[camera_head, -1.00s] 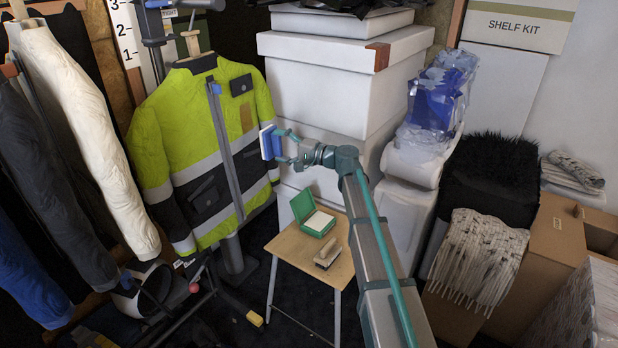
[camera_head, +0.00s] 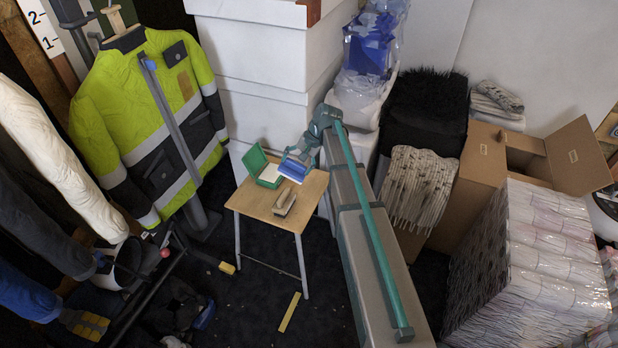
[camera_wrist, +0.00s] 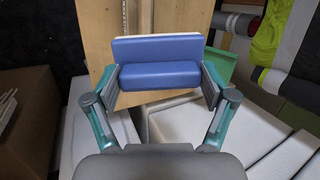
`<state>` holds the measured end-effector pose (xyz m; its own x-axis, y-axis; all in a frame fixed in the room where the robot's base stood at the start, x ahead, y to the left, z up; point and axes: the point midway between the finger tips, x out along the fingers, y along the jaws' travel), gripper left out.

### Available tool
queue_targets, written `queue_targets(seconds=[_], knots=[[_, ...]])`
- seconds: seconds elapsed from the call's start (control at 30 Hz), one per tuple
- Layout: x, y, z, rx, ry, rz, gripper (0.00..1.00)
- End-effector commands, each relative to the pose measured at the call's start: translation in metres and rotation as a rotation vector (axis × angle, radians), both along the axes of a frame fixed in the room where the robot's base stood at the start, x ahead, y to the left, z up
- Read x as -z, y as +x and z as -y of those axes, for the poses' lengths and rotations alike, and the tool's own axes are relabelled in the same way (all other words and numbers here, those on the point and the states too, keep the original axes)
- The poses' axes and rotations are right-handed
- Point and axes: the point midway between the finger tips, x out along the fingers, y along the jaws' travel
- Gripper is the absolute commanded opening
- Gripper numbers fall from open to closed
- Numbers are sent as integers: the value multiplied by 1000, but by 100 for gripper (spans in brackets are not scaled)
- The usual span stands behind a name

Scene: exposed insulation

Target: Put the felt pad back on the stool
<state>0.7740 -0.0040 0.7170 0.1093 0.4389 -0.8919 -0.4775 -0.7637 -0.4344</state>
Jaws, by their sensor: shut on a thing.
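The felt pad (camera_head: 293,169), a blue block with a white layer on one face, is held in my gripper (camera_head: 298,160). In the wrist view the blue pad (camera_wrist: 160,73) sits between the two fingers, which press on its ends; its white edge faces away from me. The stool (camera_head: 258,209) has a light wooden top and thin grey legs. The pad is over the right back part of the stool top; I cannot tell if it touches. The stool top (camera_wrist: 181,20) shows behind the pad in the wrist view.
An open green box (camera_head: 252,161) with a white pad inside stands on the stool, left of the felt pad. A wooden-backed brush (camera_head: 284,203) lies in front. White boxes (camera_head: 262,112) stack behind, and a yellow-green jacket (camera_head: 150,110) hangs left. A yellow strip (camera_head: 290,312) lies on the floor.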

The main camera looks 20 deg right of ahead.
Motion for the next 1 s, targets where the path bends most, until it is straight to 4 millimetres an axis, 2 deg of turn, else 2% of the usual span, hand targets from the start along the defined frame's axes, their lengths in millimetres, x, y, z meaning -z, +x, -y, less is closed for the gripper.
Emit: queue_targets(seconds=[0.03,0.1,0.2,0.43,0.57,0.93,1.0], knots=[[7,-16,16,11,-47,-31,55],[16,-30,35,30,-114,-77,55],[18,-42,54,64,-205,-141,55],[19,-43,58,100,-320,-230,55],[25,-27,59,102,-333,-241,55],[60,54,66,100,-331,-240,55],[75,62,66,99,-332,-241,55]])
